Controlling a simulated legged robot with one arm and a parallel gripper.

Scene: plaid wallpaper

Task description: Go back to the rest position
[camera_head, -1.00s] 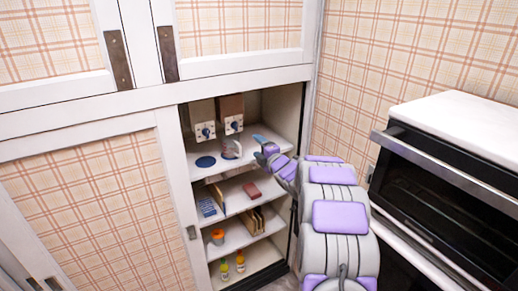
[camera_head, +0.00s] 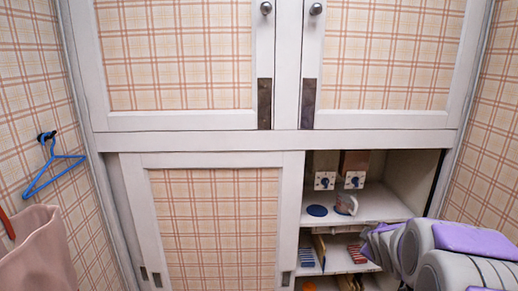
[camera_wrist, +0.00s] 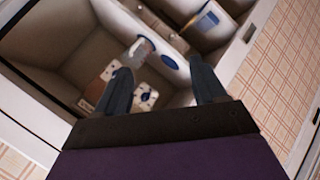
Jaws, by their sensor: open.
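My gripper (camera_wrist: 160,70) is open and empty in the wrist view, its two dark fingers spread apart in front of the open cabinet. In the head view, my grey and purple arm is folded at the lower right, in front of the right side of the open shelves. The gripper's fingers are hard to make out there. The open cabinet's upper shelf (camera_head: 384,206) holds a blue disc (camera_head: 317,210), a pale mug-like item (camera_head: 345,205) and two boxes with blue knobs (camera_head: 324,182) (camera_head: 354,181).
A sliding plaid door (camera_head: 215,225) covers the cabinet's left part. Lower shelves hold a blue-striped item (camera_head: 306,257) and a red-striped item (camera_head: 357,254). The plaid right wall is close to my arm.

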